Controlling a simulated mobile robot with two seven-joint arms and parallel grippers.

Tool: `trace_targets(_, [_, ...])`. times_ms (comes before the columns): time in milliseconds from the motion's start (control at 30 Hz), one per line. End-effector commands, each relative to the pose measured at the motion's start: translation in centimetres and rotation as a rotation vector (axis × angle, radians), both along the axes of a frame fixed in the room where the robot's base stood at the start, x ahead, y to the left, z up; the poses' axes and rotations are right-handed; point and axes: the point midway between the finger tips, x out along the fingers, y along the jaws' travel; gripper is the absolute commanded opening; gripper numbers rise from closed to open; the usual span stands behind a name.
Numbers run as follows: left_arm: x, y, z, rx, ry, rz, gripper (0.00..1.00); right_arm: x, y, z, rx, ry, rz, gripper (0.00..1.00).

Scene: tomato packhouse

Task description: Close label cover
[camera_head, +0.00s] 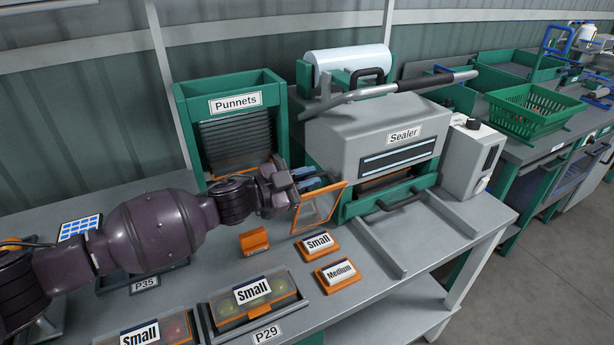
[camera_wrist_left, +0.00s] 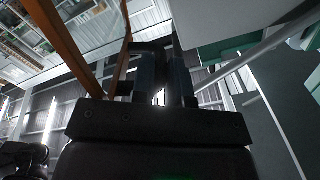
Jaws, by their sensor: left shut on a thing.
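The label cover appears to be the orange-framed clear panel (camera_head: 318,207) standing tilted up, left of the sealer (camera_head: 375,140). My left gripper (camera_head: 308,180) is at its upper edge, shut on it. In the left wrist view the orange frame (camera_wrist_left: 65,45) runs along the left side, and my left fingers (camera_wrist_left: 160,80) are close together at its end. The grip itself is partly hidden by the fingers. What the panel is hinged to cannot be made out. My right gripper is not in view.
Orange labels marked Small (camera_head: 317,243) and Medium (camera_head: 341,273) and an orange block (camera_head: 254,240) lie on the bench in front. A green punnet rack (camera_head: 187,130) stands behind my left arm. Labelled punnet trays (camera_head: 240,325) are at the front. The sealer's rails (camera_head: 385,250) reach forward.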

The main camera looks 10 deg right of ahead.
Motion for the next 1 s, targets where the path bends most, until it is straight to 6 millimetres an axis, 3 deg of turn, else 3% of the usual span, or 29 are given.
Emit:
trace_targets(100, [0.0,0.0,-0.1,0.001,0.001,0.001,0.00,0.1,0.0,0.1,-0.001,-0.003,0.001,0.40])
trace_targets(133, [0.0,0.0,-0.1,0.001,0.001,0.001,0.16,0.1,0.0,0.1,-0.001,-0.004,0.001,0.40])
trace_targets(200, [0.0,0.0,-0.1,0.001,0.001,0.001,0.25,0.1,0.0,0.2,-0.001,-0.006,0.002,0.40])
trace_targets(567, [-0.1,0.5,0.0,0.001,0.001,0.001,0.25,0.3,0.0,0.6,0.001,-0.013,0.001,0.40])
trace_targets(1000, [-2.3,7.3,-0.1,0.003,0.001,0.003,0.25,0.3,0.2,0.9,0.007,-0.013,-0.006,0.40])
